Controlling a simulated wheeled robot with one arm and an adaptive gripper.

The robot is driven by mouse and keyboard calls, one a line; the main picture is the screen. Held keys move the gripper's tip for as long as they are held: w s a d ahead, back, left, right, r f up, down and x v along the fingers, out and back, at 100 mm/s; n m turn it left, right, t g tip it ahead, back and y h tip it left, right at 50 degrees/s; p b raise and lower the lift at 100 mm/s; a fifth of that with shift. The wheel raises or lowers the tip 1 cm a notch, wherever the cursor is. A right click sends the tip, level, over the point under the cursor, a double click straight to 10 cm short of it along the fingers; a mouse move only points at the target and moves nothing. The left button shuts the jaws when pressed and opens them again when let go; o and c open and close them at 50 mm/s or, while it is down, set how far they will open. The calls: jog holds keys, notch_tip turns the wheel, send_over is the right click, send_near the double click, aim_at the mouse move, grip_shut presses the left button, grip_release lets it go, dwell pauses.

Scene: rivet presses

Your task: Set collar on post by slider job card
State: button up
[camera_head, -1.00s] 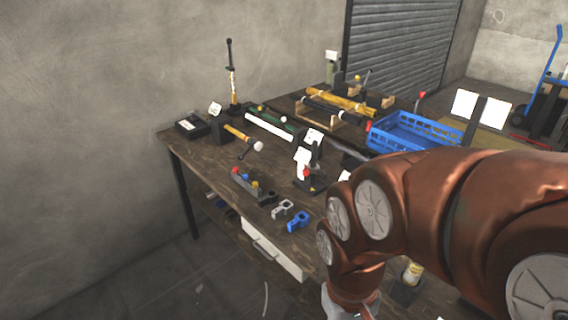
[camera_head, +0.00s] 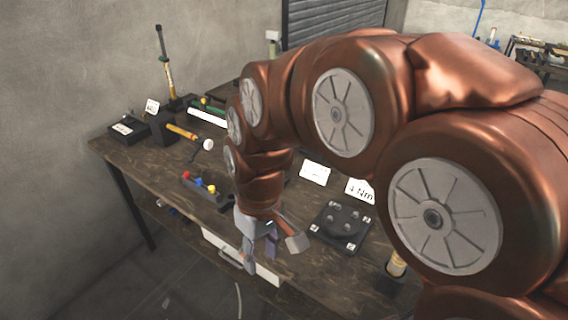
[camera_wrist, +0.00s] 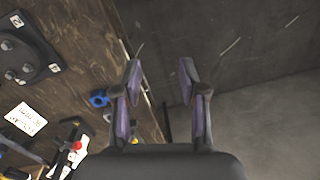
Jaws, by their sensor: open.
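My gripper (camera_head: 268,250) is open and empty at the table's front edge, pointing down; in the wrist view its two fingers (camera_wrist: 160,68) stand apart with dark floor between them. A blue collar-like clamp (camera_wrist: 98,98) lies near the table edge, left of the fingers in the wrist view. A tall thin post (camera_head: 165,65) with a yellow section stands at the table's back left. I cannot tell which card is the slider job card.
The wooden table (camera_head: 110,148) carries a block with coloured knobs (camera_head: 200,188), a white-tipped yellow-handled tool (camera_head: 185,133), and a black plate (camera_head: 341,226) with cards behind it. A red-knobbed device (camera_wrist: 76,146) stands near the clamp.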

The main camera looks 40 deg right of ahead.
jog(key=w+d+n+t+y+b, duration=0.1)
jog(key=w+d+t+b, duration=0.1)
jog(key=w+d, duration=0.75)
jog(key=w+d+n+t+b, duration=0.1)
jog(key=w+d+t, duration=0.1)
jog(key=w+d, duration=0.8)
jog(key=w+d+f+t+b, duration=0.1)
jog(key=w+d+f, duration=0.2)
jog(key=w+d, duration=0.5)
jog(key=shift+n, duration=0.3)
jog(key=shift+s+d+f+p+x, duration=0.1)
jog(key=shift+d+p+x, duration=0.15)
jog(key=shift+x, duration=0.9)
jog(key=shift+s+d+f+p+x, duration=0.1)
jog(key=shift+s+d+p+x, duration=0.1)
jog(key=shift+x, duration=1)
jog(key=shift+s+d+f+p+x, duration=0.15)
jog(key=shift+p+x, duration=0.1)
jog(key=shift+x, duration=0.9)
jog(key=shift+w+r, duration=0.1)
jog(key=shift+r, duration=0.05)
grip_shut()
